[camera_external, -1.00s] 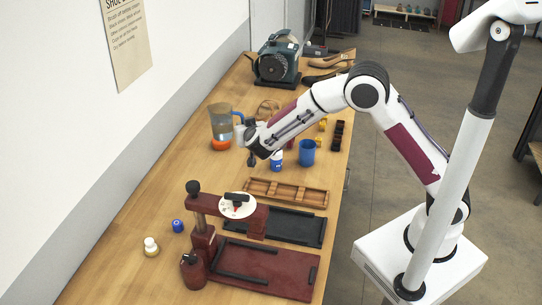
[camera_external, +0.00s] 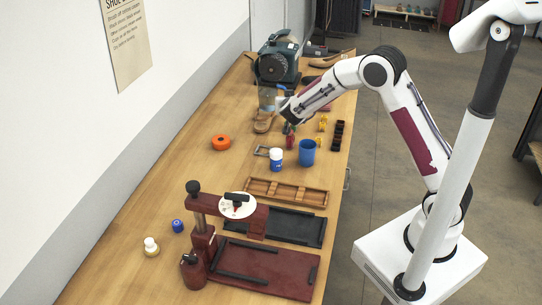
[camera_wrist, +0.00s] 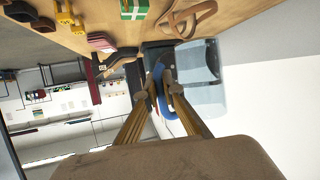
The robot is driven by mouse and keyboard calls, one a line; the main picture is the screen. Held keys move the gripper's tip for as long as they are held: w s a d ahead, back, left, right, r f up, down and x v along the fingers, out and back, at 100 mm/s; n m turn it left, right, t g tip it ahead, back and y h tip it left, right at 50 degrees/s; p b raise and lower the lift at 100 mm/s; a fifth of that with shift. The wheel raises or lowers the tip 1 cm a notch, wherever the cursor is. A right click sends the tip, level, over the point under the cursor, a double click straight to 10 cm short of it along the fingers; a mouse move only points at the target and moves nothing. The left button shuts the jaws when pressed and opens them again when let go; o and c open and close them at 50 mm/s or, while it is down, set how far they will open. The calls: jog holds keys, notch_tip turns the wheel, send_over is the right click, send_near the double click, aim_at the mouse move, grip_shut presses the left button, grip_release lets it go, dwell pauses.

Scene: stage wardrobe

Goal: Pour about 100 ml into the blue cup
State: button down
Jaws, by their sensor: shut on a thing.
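A clear pitcher (camera_external: 267,99) with a blue handle is at the middle of the bench's far half, in front of the motor machine. My gripper (camera_external: 284,104) is shut on its handle. In the wrist view the pitcher (camera_wrist: 198,62) shows beyond my gripper (camera_wrist: 163,82), with the blue handle (camera_wrist: 168,76) between the fingers. The pitcher looks raised off the bench; its liquid level is too small to tell. The blue cup (camera_external: 307,153) stands upright on the bench, nearer the camera and right of the pitcher. I do not see it in the wrist view.
A white and blue bottle (camera_external: 276,159) stands just left of the cup. A wooden tray (camera_external: 286,192) and a red press (camera_external: 230,225) are in front. The motor machine (camera_external: 277,60) and shoe shapes are behind.

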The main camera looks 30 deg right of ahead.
jog(key=shift+s+d+r, duration=0.8)
jog(key=shift+s+d, duration=0.55)
jog(key=shift+d, duration=8.1)
jog(key=shift+s+d+r, duration=0.75)
jog(key=shift+s+d, duration=0.6)
jog(key=shift+d, duration=8.1)
jog(key=s+a+f+n+t+y, duration=0.2)
jog(key=s+a+f+n+y, duration=0.2)
jog(key=s+f+n+y, duration=0.4)
jog(key=s+a+f+n+g+y, duration=0.1)
jog(key=s+a+y, duration=0.3)
jog(key=a, duration=0.9)
jog(key=shift+s+f+n+g, duration=0.4)
jog(key=shift+s+f+n, duration=0.3)
jog(key=shift+s, duration=0.5)
jog(key=shift+r, duration=0.15)
